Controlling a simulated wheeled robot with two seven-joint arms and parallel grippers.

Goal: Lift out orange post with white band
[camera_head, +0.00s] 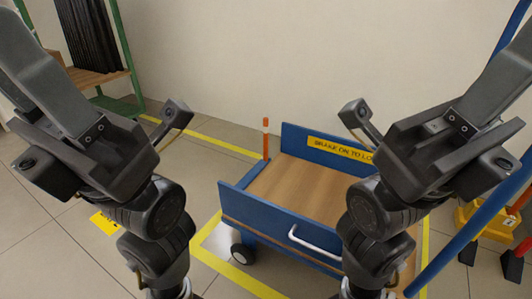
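The orange post with a white band (266,139) stands upright at the far left corner of a blue cart (236,199). Its lower end is hidden behind the cart's side. My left gripper (75,125) is raised at the left, close to the camera and well apart from the post. My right gripper (447,130) is raised at the right, also apart from the post. Both point up and outward, with their ends running toward or past the picture's edges. The finger gap cannot be made out on either one.
The cart has a bare wooden deck (290,188), a white handle (312,247) and a yellow label (340,150). A green rack (121,107) stands at back left. Blue tubes (470,238) and a yellow object (484,219) are at right.

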